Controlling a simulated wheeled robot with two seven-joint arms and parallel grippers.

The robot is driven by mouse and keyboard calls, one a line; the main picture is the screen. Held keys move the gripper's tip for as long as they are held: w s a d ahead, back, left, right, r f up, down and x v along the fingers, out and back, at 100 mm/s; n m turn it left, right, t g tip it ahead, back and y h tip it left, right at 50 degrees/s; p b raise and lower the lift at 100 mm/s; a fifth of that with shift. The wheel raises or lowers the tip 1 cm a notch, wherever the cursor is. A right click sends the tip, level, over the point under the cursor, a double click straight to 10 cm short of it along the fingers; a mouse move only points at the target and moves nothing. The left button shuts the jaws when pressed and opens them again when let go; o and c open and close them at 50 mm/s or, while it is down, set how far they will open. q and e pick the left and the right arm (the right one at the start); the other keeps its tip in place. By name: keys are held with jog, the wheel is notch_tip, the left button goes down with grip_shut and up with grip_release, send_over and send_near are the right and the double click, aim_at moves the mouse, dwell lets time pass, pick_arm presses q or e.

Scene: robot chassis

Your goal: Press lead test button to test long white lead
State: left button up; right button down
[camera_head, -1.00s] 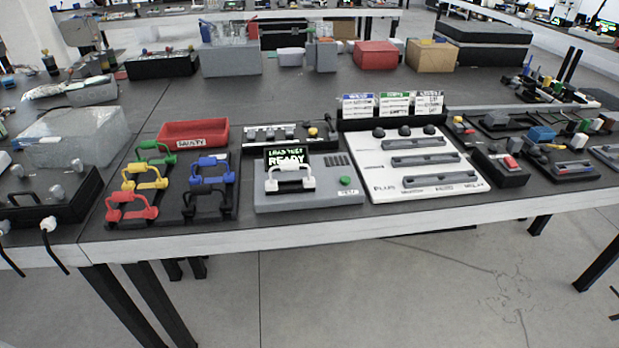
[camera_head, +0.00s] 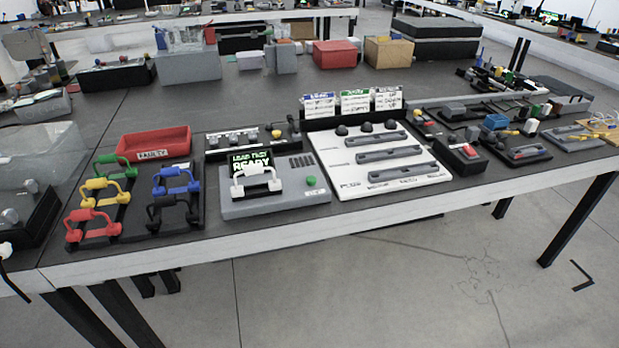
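The grey lead test box (camera_head: 275,203) stands near the front edge of the table, left of the middle of the head view. Its screen (camera_head: 250,162) reads "LEAD TEST READY" in light letters. The long white lead (camera_head: 257,180) lies on the box, just below and partly over the screen. A round green button (camera_head: 311,181) is on the right part of the box, above a small label. Neither of my grippers is in view.
Left of the box, a rack holds green, yellow, red, blue and black leads (camera_head: 90,216), with a red "FAULTY" bin (camera_head: 154,143) behind. Right of it is a white panel (camera_head: 377,161) with dark slotted bars. A red-button box (camera_head: 462,157) stands farther right.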

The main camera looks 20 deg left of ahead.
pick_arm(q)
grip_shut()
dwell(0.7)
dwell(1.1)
